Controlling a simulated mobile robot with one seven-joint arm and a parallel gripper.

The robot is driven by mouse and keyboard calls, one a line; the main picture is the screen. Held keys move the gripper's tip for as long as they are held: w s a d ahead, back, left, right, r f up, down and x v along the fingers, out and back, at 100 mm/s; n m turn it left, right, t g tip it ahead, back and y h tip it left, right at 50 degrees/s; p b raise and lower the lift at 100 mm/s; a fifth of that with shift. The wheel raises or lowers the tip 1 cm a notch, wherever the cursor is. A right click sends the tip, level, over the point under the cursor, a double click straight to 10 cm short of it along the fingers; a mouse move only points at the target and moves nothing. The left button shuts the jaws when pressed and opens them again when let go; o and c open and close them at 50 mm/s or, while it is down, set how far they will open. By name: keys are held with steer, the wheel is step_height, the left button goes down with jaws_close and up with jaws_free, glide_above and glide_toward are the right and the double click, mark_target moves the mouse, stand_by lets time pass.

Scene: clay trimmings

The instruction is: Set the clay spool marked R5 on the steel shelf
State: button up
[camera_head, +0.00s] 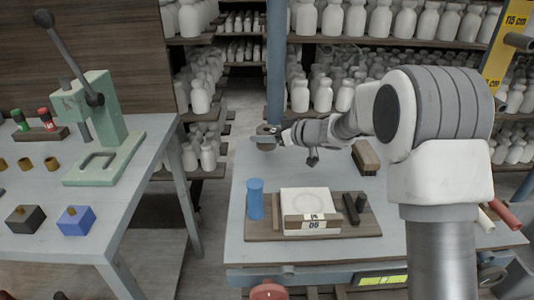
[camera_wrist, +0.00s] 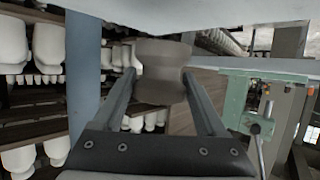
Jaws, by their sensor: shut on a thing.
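My gripper (camera_head: 279,134) is shut on a grey-brown clay spool (camera_wrist: 163,70). The spool has a narrow waist and wider ends, and sits between the two fingers (camera_wrist: 160,92) in the wrist view. In the head view the spool (camera_head: 267,130) is at the far left part of the blue-grey bench. I cannot tell whether it touches the bench. No R5 mark is readable on it. I cannot tell for sure which surface is the steel shelf.
A wooden board (camera_head: 345,228) holds a blue cylinder (camera_head: 255,198), a white block (camera_head: 300,202) and dark bars. A brown block (camera_head: 365,157) lies behind. A green lever press (camera_head: 103,130) stands on the left table (camera_head: 60,240). Racks of white bottles (camera_head: 385,22) fill the back.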

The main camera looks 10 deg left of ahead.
mark_target(266, 146)
steer(key=shift+a+f+b, duration=0.1)
steer(key=shift+f+b, duration=1.1)
steer(key=shift+f, duration=0.7)
steer(key=shift+f, duration=0.15)
steer(key=o, duration=1.6)
steer(key=shift+s+f, duration=0.1)
steer(key=p+v, duration=0.3)
steer(key=v, duration=0.9)
steer(key=shift+p, duration=0.35)
